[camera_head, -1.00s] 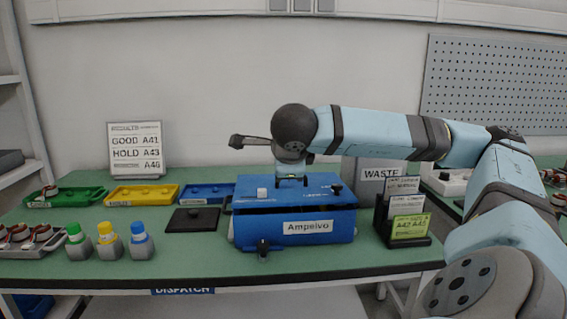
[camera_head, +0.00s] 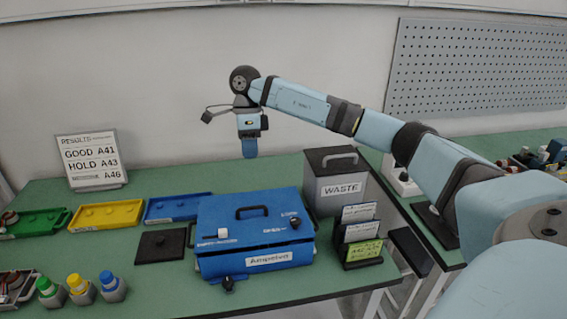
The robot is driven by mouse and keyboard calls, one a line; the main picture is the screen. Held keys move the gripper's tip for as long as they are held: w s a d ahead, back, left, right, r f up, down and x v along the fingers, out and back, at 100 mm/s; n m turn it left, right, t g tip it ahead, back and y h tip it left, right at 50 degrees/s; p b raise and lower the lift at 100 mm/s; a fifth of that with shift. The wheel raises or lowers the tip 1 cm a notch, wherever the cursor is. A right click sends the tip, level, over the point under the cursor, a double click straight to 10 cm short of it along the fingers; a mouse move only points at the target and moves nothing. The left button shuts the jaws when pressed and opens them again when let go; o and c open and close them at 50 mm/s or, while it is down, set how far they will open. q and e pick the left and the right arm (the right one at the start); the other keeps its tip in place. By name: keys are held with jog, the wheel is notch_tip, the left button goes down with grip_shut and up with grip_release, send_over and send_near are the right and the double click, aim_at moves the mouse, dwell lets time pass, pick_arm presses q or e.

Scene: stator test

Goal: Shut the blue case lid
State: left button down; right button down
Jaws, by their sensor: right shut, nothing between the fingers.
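The blue case (camera_head: 215,266) stands on the green bench with a labelled front. Its blue lid (camera_head: 262,228) lies down flat over the body, with a black handle, a white knob and a dark knob on top. A dark line runs along the front between lid and body; I cannot tell whether any gap is left there. My right gripper (camera_head: 250,150) points down, shut and empty, above and behind the case, clear of the lid. My left gripper is out of view.
A grey WASTE bin (camera_head: 325,190) stands behind right of the case, and a black card rack (camera_head: 347,243) at its right. A black square plate (camera_head: 160,246), blue tray (camera_head: 178,207), yellow tray (camera_head: 105,216) and small capped bottles (camera_head: 80,291) lie to the left.

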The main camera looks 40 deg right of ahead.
jog(key=r, duration=0.1)
jog(key=p, duration=0.2)
send_over(253, 214)
jog(key=shift+g, duration=0.3)
notch_tip(253, 214, down, 13)
jog(key=shift+a+f, duration=0.1)
jog(key=shift+f, duration=0.1)
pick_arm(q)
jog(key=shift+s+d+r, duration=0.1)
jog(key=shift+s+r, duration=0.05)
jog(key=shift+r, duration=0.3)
pick_arm(e)
jog(key=shift+f, duration=0.1)
